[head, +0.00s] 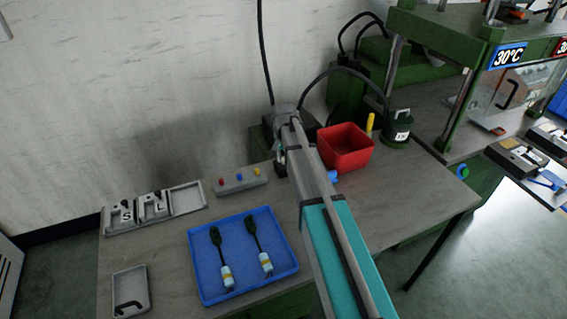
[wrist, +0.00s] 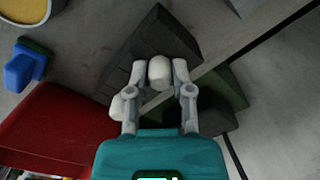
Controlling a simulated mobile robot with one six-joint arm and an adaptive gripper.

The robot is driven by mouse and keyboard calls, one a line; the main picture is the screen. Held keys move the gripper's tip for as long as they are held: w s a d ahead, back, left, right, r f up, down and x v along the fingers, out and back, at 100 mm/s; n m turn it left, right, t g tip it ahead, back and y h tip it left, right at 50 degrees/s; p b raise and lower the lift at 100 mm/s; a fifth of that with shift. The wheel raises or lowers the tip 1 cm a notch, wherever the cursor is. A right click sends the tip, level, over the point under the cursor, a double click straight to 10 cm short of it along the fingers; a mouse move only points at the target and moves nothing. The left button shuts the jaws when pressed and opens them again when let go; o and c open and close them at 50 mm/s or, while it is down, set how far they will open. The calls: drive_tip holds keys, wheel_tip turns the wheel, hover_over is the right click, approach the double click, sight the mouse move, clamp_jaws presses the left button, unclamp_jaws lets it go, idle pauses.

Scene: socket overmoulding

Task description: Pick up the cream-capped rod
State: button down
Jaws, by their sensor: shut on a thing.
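My gripper (wrist: 159,75) is shut on a cream cap (wrist: 159,70), which sits between its two fingertips in the wrist view. The rod below the cap is hidden. A dark grey stepped block (wrist: 155,38) lies just behind the cap. I cannot tell whether the rod is still in the block. A second pale cap (wrist: 116,107) shows beside the left finger, partly hidden by it. In the head view my gripper (head: 281,160) is small and mostly hidden at the arm's end, near the back of the bench.
A red bin (head: 345,148) stands right of the arm, with a small blue object (head: 333,176) by it. A green canister (head: 398,130) stands further right. A button box (head: 240,181) and blue tray (head: 205,292) with two dark-cabled parts lie left.

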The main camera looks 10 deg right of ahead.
sight(284, 157)
drive_tip(key=shift+r, duration=0.15)
wheel_tip(284, 157, up, 10)
drive_tip(key=p, duration=1)
drive_tip(key=shift+f, duration=0.2)
idle(1.1)
